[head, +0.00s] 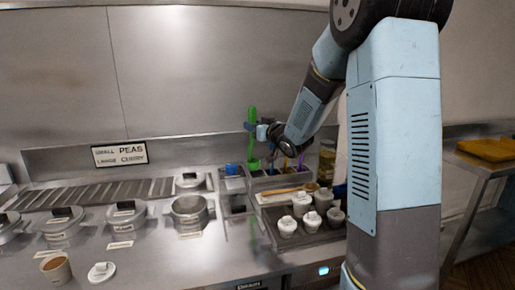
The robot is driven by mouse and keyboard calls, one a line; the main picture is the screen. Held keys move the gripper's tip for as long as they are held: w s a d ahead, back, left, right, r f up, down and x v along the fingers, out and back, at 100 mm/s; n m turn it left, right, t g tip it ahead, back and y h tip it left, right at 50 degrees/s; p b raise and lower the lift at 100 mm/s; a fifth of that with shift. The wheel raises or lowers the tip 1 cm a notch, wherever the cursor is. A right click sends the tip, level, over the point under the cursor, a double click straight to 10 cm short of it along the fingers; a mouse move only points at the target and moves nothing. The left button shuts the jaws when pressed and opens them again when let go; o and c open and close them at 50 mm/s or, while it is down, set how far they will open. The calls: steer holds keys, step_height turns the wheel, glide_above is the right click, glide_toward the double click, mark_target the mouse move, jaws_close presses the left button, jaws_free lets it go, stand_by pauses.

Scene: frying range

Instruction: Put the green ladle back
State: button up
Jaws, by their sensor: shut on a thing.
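The green ladle (252,114) is in the head view, right of centre on the range, with its green handle upright. My gripper (255,131) is shut on the handle, coming from the right. The ladle's lower part is just above or inside a grey compartmented holder (262,184); I cannot tell which. Other utensils, with purple, yellow and blue parts, stand in the holder, partly hidden behind my gripper and arm.
White-lidded pots (287,226) stand in a tray in front of the holder, with a wooden utensil (283,190) behind them. An open round pot (189,211) is to the left. A cup (56,268) stands front left. My arm hides the right side.

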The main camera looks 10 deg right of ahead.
steer(key=w+d+f, duration=0.3)
steer(key=w+f, duration=0.2)
steer(key=f, duration=0.4)
steer(key=shift+w+f, duration=0.3)
steer(key=shift+w, duration=0.05)
steer(key=shift+f, duration=0.15)
steer(key=o, duration=1)
